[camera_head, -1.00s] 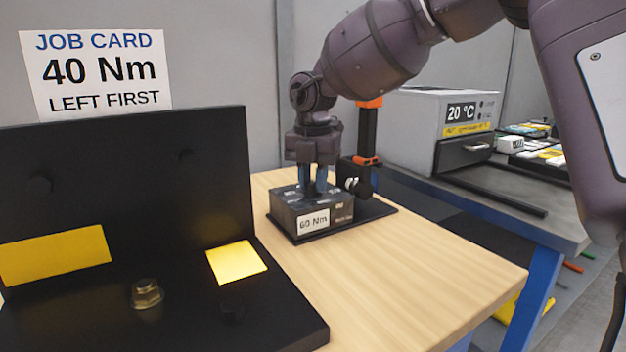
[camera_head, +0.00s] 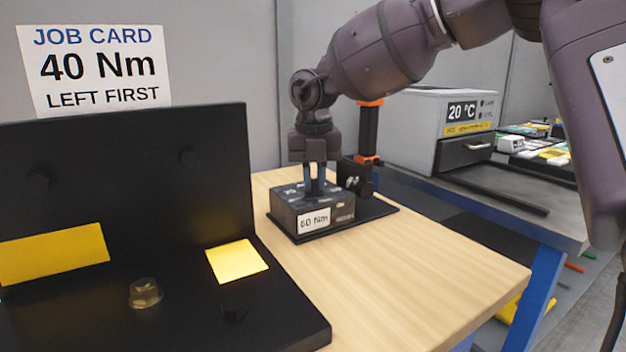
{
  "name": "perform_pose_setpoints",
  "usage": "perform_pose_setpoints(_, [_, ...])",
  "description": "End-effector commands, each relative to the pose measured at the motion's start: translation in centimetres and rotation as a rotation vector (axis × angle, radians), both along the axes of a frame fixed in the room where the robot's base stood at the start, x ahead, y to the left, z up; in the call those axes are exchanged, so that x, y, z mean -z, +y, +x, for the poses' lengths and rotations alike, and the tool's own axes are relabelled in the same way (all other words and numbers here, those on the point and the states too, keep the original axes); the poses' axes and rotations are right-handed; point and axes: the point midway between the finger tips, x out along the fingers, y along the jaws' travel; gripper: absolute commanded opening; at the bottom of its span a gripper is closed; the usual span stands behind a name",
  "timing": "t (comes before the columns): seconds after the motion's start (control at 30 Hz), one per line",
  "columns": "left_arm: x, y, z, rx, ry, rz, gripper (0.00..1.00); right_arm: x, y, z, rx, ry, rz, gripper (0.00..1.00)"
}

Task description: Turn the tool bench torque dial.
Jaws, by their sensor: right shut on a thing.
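The torque unit (camera_head: 335,213) is a dark box on a black base plate on the wooden bench. Its front label (camera_head: 313,221) reads 60 Nm, and small pale marks show on its top. My right gripper (camera_head: 315,190) points straight down onto the top of the box, with its blue-grey fingers shut on the dial there. The dial itself is mostly hidden by the fingers. A job card (camera_head: 98,68) on the wall reads 40 Nm, LEFT FIRST. My left gripper is not in view.
A black angled fixture (camera_head: 120,165) with yellow patches and a bolt (camera_head: 145,293) fills the left. A black and orange tool (camera_head: 369,145) stands behind the box. A grey oven-like unit (camera_head: 440,125) reads 20 °C. The wooden bench (camera_head: 420,265) is clear at front right.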

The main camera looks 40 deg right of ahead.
Motion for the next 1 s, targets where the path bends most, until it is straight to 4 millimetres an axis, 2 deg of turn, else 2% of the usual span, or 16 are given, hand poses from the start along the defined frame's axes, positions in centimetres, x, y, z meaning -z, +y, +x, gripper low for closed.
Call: perform_pose_setpoints(1.0, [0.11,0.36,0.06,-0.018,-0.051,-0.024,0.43,0.2,-0.02,0.02,-0.967,0.001,0.003,0.0])
